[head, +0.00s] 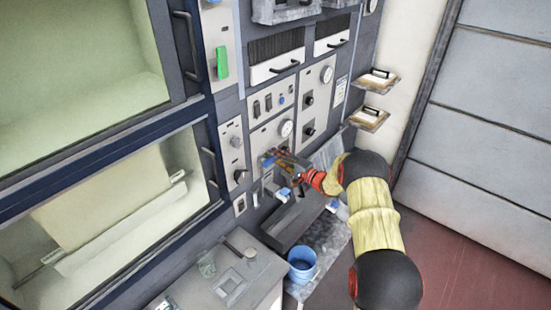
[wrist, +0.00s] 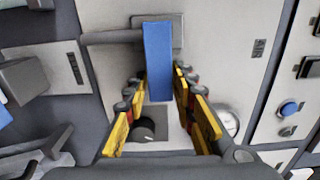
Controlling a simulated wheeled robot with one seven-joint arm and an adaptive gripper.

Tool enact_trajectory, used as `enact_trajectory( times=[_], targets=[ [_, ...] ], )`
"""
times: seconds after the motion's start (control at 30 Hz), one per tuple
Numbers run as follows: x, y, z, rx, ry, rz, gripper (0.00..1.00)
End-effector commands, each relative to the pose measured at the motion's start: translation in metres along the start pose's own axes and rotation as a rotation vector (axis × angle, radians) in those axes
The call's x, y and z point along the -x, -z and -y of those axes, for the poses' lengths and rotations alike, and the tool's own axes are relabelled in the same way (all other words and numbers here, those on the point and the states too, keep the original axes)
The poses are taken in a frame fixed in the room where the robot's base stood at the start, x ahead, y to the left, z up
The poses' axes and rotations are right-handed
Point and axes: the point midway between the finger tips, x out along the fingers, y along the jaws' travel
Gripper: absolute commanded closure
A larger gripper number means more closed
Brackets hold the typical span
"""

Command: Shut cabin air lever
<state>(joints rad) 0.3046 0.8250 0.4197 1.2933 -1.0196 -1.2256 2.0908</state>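A blue lever handle (wrist: 158,62) on a grey arm stands out from a light panel in the wrist view. My gripper (wrist: 159,84) has its yellow-padded fingers apart, one on each side of the blue handle's lower end. I see a gap on both sides, so the fingers do not appear closed on it. In the head view my gripper (head: 271,158) is at the panel below a round gauge (head: 286,128), and its fingers mostly hide this handle. No readable label confirms that this is the cabin air lever.
Another blue handle (head: 284,191) sits just below my gripper. A black knob (wrist: 145,130) and a blue button (wrist: 289,108) are on nearby panels. A blue bucket (head: 302,264) stands lower down, beside a grey bench (head: 205,300). Two small shelves (head: 369,119) project at right.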

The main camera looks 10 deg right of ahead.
Motion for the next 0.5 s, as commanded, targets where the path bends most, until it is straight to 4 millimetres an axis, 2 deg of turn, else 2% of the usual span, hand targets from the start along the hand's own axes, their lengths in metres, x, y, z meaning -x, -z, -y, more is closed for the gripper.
enact_trajectory(
  times=[0.2, 0.5],
  targets=[
    [-0.0001, -0.0011, -0.0008, 0.0, -0.001, 0.002, 0.61],
    [0.0015, -0.0012, -0.001, 0.0, -0.001, 0.002, 0.61]
  ],
)
